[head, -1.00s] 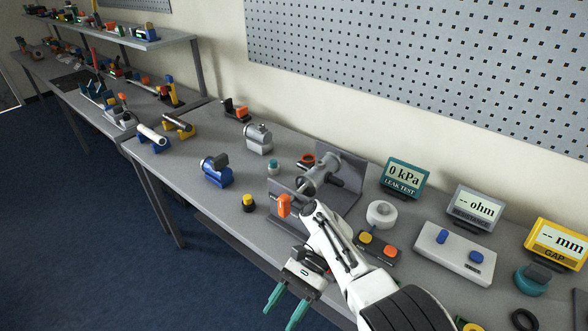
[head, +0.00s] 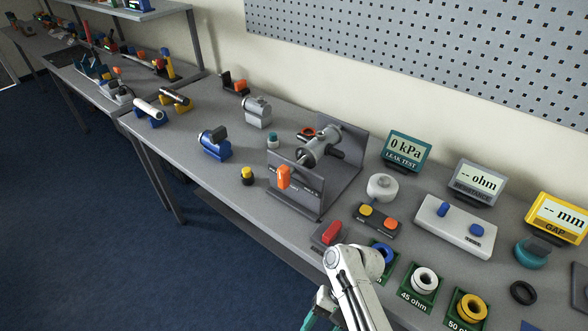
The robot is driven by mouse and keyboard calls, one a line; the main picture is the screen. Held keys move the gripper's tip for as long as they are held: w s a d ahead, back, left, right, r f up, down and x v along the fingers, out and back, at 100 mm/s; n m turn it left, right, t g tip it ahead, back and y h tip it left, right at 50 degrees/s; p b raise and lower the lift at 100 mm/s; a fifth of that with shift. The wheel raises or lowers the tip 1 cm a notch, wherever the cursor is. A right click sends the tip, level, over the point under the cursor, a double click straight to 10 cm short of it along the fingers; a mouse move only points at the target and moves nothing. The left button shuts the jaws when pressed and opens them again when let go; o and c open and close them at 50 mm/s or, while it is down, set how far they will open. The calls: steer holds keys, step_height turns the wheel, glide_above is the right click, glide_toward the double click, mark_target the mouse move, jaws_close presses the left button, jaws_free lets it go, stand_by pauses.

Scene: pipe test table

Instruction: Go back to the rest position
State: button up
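My gripper (head: 318,312) is low in the head view, at the bottom edge, in front of the table's front edge. Only part of its teal fingers shows, and my white arm covers some of it, so I cannot tell how far its fingers are apart. Nothing on the table touches the part that shows. The grey pipe test rig (head: 318,150) stands on the table (head: 210,120), with an orange handle (head: 284,176) on its front plate.
A red-topped block (head: 330,233), a button box (head: 377,219) and ring stations with a white ring (head: 424,279) and a yellow ring (head: 471,308) lie near my arm. Displays, including the leak tester (head: 408,152) reading 0 kPa, line the back. Blue floor (head: 90,220) is clear at left.

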steer(key=s+d+r+n+t+h+b, duration=0.1)
steer(key=s+d+r+t+h, duration=0.2)
steer(key=s+d, duration=0.6)
steer(key=s+d+r+n+t+h+b, duration=0.1)
steer(key=s+d+r+t+h, duration=0.2)
steer(key=s+d, duration=0.5)
steer(key=d+t, duration=0.1)
steer(key=d, duration=0.3)
steer(key=shift+s+d+r, duration=0.3)
steer(key=shift+s+r, duration=0.1)
